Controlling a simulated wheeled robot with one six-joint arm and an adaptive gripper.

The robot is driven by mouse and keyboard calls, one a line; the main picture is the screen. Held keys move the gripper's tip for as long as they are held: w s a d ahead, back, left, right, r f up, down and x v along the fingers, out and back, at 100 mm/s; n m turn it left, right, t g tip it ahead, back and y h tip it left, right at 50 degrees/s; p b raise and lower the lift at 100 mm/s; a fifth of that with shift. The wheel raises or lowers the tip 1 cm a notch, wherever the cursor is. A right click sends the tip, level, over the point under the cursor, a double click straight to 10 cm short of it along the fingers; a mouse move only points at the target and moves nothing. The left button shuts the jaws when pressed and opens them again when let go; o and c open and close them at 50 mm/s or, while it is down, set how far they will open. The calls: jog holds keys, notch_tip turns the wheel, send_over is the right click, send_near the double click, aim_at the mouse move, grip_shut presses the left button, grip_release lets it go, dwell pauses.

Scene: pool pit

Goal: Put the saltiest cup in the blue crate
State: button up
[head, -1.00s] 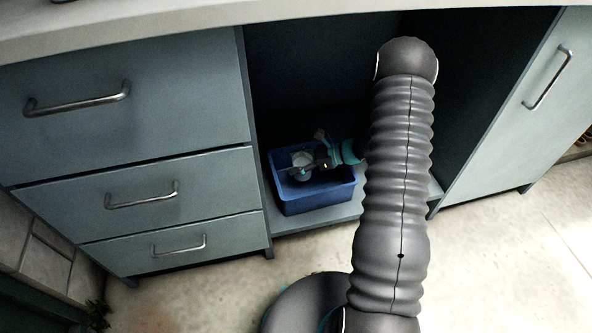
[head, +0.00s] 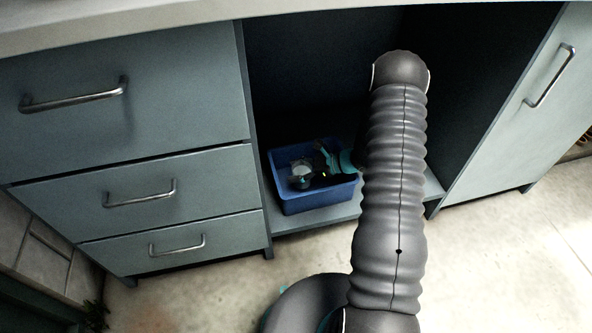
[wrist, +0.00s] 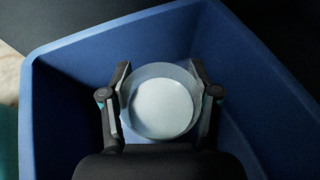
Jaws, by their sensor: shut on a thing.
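A pale, whitish round cup (wrist: 162,104) is between the two fingers of my gripper (wrist: 161,88), which is shut on it. In the wrist view the cup is seen from above, inside the walls of the blue crate (wrist: 68,62). In the head view the blue crate (head: 318,200) stands on the low shelf of the open cabinet. There my gripper (head: 303,176) reaches down into the crate with the cup (head: 301,168). Whether the cup touches the crate's floor cannot be told. No marking on the cup is readable.
Drawers with metal handles (head: 140,193) stand left of the open bay, and a cabinet door (head: 520,110) is at the right. The worktop (head: 200,22) overhangs above. The shelf (head: 345,212) has a little bare room around the crate.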

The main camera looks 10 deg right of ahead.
jog(key=shift+f, duration=0.2)
jog(key=o, duration=1.3)
